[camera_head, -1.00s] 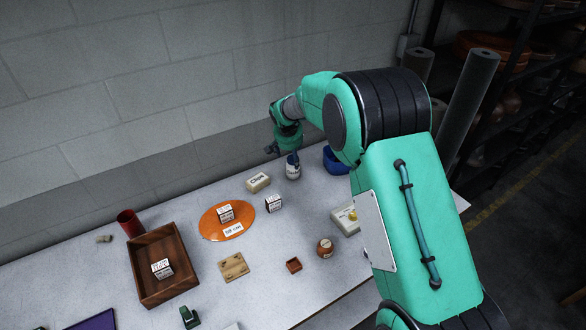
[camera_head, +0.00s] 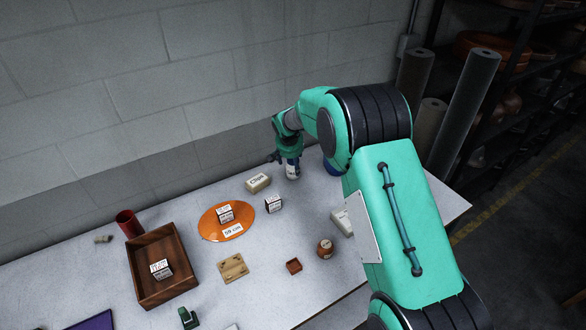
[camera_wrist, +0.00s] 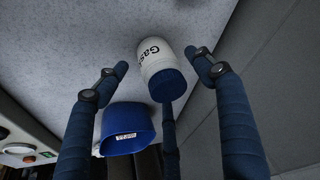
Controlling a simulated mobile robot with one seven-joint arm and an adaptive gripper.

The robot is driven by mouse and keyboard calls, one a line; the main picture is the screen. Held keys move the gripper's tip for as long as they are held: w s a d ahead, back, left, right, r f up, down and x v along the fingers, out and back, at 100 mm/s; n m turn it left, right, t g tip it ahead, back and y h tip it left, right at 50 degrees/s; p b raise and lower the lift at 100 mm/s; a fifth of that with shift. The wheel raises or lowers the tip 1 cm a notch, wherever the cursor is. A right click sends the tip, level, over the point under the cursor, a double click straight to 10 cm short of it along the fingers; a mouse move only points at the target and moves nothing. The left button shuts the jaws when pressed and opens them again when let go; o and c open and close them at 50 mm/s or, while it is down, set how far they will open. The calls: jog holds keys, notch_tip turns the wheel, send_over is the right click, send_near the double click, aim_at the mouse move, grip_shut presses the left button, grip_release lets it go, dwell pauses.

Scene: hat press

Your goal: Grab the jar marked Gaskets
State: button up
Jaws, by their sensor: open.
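The jar marked "Gas…" (camera_wrist: 154,58) has a white body and a blue lid, and the rest of its label is turned out of sight. In the wrist view it lies between the spread dark blue fingers of my gripper (camera_wrist: 157,62), with gaps at both sides. A further finger shows below the lid. In the head view the jar (camera_head: 292,172) stands upright at the back of the table. My gripper (camera_head: 284,159) is open at its top, partly covering it.
A blue container with a label (camera_wrist: 125,122) is close beside the jar; it is partly behind my arm in the head view (camera_head: 330,166). A box marked Clips (camera_head: 258,183) is left of the jar. An orange disc (camera_head: 210,229) and a wooden tray (camera_head: 140,290) lie farther left. The wall is close behind.

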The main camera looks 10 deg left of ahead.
aim_at(293, 166)
jog(key=shift+b+x, duration=0.55)
jog(key=shift+x, duration=1.9)
jog(key=c, duration=1.2)
jog(key=shift+r, duration=0.8)
notch_tip(293, 166, up, 2)
jog(key=shift+r+p, duration=0.1)
jog(key=shift+p, duration=0.45)
jog(key=s+d, duration=0.2)
jog(key=s, duration=0.2)
jog(key=s+d+p, duration=0.1)
jog(key=s+d, duration=0.1)
jog(key=s, duration=0.3)
jog(key=s+d+r, duration=0.1)
jog(key=s+d, duration=0.2)
jog(key=s, duration=0.2)
jog(key=shift+s+r, duration=0.1)
jog(key=shift+s, duration=0.1)
